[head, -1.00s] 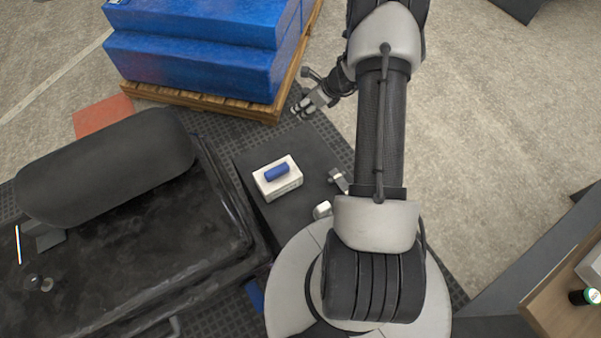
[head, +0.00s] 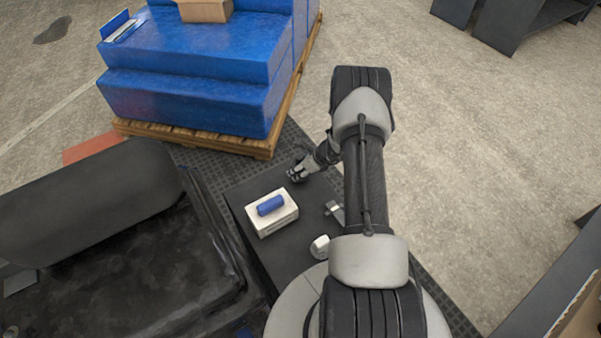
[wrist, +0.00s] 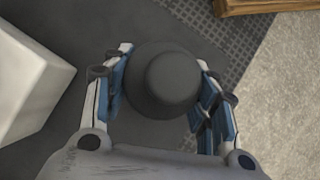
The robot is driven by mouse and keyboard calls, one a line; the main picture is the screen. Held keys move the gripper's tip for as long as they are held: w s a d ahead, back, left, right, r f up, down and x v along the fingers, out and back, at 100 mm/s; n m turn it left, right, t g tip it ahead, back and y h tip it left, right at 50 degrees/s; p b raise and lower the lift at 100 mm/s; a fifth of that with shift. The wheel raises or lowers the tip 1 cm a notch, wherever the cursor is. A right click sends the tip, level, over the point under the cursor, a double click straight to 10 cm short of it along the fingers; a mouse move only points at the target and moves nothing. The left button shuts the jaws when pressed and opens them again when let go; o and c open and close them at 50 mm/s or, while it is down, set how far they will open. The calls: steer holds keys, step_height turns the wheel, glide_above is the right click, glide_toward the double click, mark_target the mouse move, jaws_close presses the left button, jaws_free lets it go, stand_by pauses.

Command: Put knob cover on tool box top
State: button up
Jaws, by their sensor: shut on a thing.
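The knob cover (wrist: 166,80) is a dark grey round piece with a wide brim and a raised cap, seen in the wrist view. My gripper (wrist: 166,92) is shut on it, with blue-padded fingers on both sides. In the head view my gripper (head: 297,173) is over the far end of a dark flat top (head: 290,222), which seems to be the tool box top. The top also shows beneath the knob cover in the wrist view (wrist: 85,112). I cannot tell how high the knob cover is above it. The cover is not clear in the head view.
A white box (head: 272,221) with a blue cylinder (head: 270,205) on it stands on the dark top, left of my gripper. Small metal and white parts (head: 320,246) lie near my base. A wooden pallet (head: 200,138) with blue blocks is behind; a black seat (head: 130,262) is left.

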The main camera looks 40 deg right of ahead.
step_height(320, 180, down, 2)
steer(key=shift+r, duration=0.1)
steer(key=o, duration=1.1)
steer(key=shift+c, duration=0.2)
